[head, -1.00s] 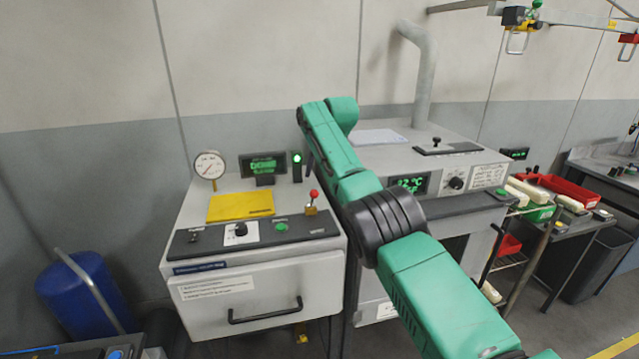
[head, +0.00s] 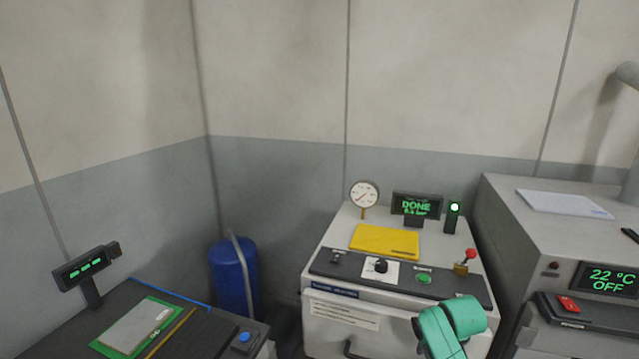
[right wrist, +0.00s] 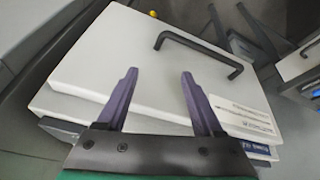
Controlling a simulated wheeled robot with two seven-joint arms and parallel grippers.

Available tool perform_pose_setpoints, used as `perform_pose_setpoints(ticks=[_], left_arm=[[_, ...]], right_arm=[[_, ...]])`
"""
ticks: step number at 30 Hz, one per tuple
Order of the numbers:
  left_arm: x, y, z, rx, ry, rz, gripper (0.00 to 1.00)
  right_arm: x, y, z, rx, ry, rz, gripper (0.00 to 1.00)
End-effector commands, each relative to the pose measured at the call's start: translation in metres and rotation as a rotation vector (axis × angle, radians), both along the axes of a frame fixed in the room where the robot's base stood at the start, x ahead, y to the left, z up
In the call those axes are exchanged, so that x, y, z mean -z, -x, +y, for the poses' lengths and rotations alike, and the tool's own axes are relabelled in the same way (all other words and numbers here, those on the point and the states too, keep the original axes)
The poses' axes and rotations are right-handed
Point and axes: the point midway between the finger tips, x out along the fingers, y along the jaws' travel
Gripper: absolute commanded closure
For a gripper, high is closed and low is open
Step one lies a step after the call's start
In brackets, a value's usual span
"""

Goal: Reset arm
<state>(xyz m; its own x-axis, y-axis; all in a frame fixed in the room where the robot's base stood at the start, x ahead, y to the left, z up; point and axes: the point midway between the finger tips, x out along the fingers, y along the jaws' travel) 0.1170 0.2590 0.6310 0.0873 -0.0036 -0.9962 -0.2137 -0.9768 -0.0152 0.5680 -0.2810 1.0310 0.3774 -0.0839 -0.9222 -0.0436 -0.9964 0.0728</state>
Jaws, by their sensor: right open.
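My right arm (head: 447,325) shows as green links at the lower right of the head view, in front of the white machine (head: 325,240); its gripper is out of frame there. In the right wrist view my right gripper (right wrist: 159,75) has two purple fingers spread apart with nothing between them. They are over the white front panel (right wrist: 150,60) of the machine, which has a black bar handle (right wrist: 200,48). I cannot tell whether the fingers touch the panel. My left gripper is in no view.
The machine carries a gauge (head: 364,194), a display (head: 416,206) reading DONE, a yellow plate (head: 384,240) and a red-knobbed lever (head: 470,256). A grey oven (head: 520,235) reading 22 °C OFF stands right. A blue cylinder (head: 230,282) and a dark bench (head: 215,322) are left.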

Motion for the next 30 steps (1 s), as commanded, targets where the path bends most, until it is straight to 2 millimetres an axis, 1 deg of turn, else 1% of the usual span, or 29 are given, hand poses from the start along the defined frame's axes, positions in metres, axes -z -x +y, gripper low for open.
perform_pose_setpoints(ticks=[1,2,3,6,9,15,21,23,24,29,30], left_arm=[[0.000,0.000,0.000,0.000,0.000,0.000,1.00],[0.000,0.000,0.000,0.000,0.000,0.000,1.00],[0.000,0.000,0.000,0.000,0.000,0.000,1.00],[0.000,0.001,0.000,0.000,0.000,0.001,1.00],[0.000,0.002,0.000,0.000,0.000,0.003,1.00],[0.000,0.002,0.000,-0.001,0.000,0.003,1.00],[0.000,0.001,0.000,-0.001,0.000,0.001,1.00],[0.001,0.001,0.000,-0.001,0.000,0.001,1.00],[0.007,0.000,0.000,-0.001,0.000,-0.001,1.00],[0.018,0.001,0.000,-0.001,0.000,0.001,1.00],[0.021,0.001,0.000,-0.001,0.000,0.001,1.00]], right_arm=[[0.021,0.032,0.013,-0.041,-0.003,0.020,0.31],[0.028,0.049,0.018,-0.062,-0.004,0.026,0.31],[0.035,0.070,0.025,-0.085,-0.005,0.033,0.31],[0.045,0.115,0.036,-0.127,-0.012,0.048,0.31],[0.047,0.150,0.043,-0.155,-0.017,0.059,0.31],[0.041,0.205,0.049,-0.185,-0.028,0.073,0.31],[0.027,0.251,0.051,-0.202,-0.035,0.089,0.31],[0.026,0.262,0.051,-0.206,-0.036,0.094,0.31],[0.046,0.257,0.052,-0.207,-0.035,0.100,0.31],[0.102,0.250,0.053,-0.208,-0.036,0.119,0.31],[0.117,0.249,0.053,-0.208,-0.036,0.125,0.31]])
